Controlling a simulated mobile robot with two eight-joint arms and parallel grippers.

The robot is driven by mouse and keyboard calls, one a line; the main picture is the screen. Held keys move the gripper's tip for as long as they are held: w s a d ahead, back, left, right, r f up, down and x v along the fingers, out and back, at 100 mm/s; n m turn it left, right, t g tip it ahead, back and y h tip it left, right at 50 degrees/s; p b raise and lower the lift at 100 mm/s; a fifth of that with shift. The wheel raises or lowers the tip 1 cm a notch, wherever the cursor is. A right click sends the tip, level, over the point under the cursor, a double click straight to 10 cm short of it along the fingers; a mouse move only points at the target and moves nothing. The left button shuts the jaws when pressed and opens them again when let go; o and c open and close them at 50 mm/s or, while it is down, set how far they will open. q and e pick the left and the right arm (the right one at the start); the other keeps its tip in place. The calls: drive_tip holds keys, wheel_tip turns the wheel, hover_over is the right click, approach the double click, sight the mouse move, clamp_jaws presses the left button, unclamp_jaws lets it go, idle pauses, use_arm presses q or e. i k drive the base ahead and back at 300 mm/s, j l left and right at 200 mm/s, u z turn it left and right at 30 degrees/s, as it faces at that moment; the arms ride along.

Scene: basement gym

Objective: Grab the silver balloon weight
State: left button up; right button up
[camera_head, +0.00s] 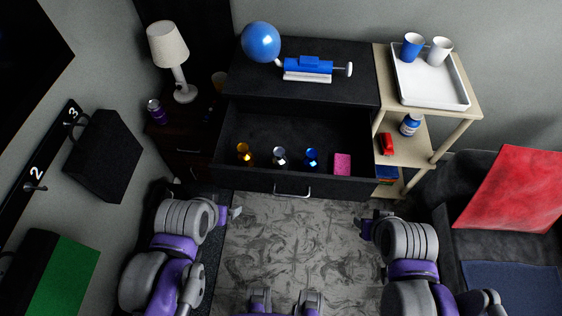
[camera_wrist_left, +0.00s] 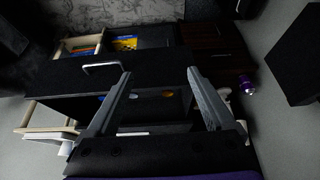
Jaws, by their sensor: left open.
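The silver balloon weight (camera_head: 280,157) stands in the open drawer (camera_head: 352,128) of the black dresser, between a gold weight (camera_head: 243,151) and a blue weight (camera_head: 311,157). My left gripper (camera_head: 236,212) is in front of the drawer, below and left of the silver weight in the head view, touching none of the weights. In the left wrist view its two fingers (camera_wrist_left: 160,73) are spread and empty, with the drawer front and its handle (camera_wrist_left: 102,66) beyond them.
A pink item (camera_head: 342,163) lies at the drawer's right. A blue balloon (camera_head: 261,42) and a blue-and-white pump (camera_head: 309,67) are on the dresser. A shelf (camera_head: 467,112) stands right, a nightstand with a lamp (camera_head: 168,45) left. The floor before the drawer is clear.

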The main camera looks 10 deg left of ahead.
sight(279, 162)
drive_tip(key=i+l+u, duration=0.1)
drive_tip(key=i+l, duration=0.15)
drive_tip(key=l, duration=0.15)
drive_tip(key=i+l, duration=0.3)
drive_tip(key=l, duration=0.15)
drive_tip(key=u, duration=1.65)
